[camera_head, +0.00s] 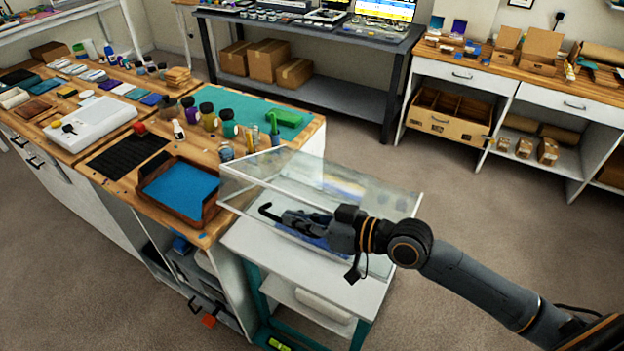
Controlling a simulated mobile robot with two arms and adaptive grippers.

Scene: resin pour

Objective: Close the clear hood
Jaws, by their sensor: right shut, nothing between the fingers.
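The clear hood (350,182) is a see-through box-like cover with pale edges, above a white cart (290,262) at the centre of the head view. Its near side looks raised and tilted above the cart top; the exact angle is hard to tell. Blurred blue and yellow shapes show through it. My right gripper (275,213) reaches in from the right, at the hood's near side, pointing left. It is shut and empty. I cannot tell whether it touches the hood. My arm hides part of the hood's right side and the cart. My left gripper is not in view.
A wooden workbench (215,230) adjoins the cart on the left. On it are a brown tray (152,197) with a blue sheet, several jars and a green mat (262,108). A dark table (300,95) and white cabinets (455,75) stand behind. Floor at right is clear.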

